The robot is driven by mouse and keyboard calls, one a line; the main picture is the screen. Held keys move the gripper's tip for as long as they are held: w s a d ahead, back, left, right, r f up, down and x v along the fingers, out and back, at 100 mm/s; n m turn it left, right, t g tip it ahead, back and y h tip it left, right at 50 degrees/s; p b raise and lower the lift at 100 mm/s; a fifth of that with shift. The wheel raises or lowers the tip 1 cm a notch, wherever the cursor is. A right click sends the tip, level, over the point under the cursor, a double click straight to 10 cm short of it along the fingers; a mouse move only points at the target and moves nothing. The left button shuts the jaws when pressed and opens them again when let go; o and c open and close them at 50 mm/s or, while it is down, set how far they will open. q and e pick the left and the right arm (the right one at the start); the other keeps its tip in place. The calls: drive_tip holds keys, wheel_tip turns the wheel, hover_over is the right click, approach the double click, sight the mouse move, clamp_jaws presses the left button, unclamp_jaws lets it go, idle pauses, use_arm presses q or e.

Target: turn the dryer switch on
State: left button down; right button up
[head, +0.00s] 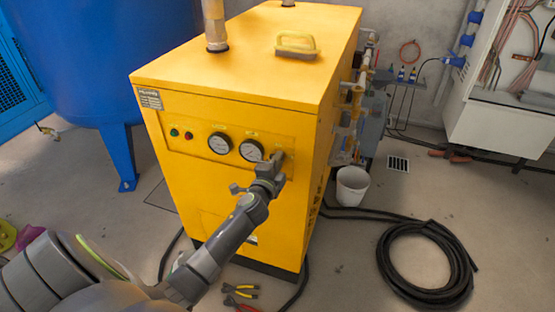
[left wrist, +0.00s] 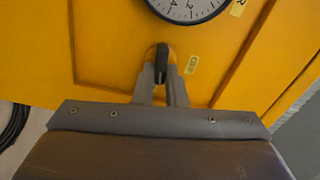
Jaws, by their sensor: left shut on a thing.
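The yellow dryer cabinet (head: 225,190) stands in the middle of the head view. Its front panel has two round gauges, a green light and a red light. The dryer switch is a black knob (left wrist: 162,60) below a gauge in the left wrist view, with a small yellow label beside it. My left gripper (head: 278,157) reaches the right end of the panel. In the left wrist view its fingers (left wrist: 161,80) are shut on the black knob, one on each side. The knob's handle points up and down in that view. My right gripper is not in view.
A blue tank (head: 95,50) stands at the left. A white bucket (head: 352,186) and a coiled black hose (head: 425,265) lie on the floor at the right. Pliers (head: 240,290) lie before the cabinet. A brush (head: 296,44) lies on its top.

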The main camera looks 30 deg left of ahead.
use_arm(q)
drive_tip(key=shift+f+m, duration=0.15)
drive_tip(key=shift+m, duration=0.75)
drive_tip(key=c, duration=1.5)
unclamp_jaws()
drive_tip(key=shift+s, duration=0.1)
drive_tip(key=v, duration=1.7)
drive_tip(key=shift+s, duration=0.15)
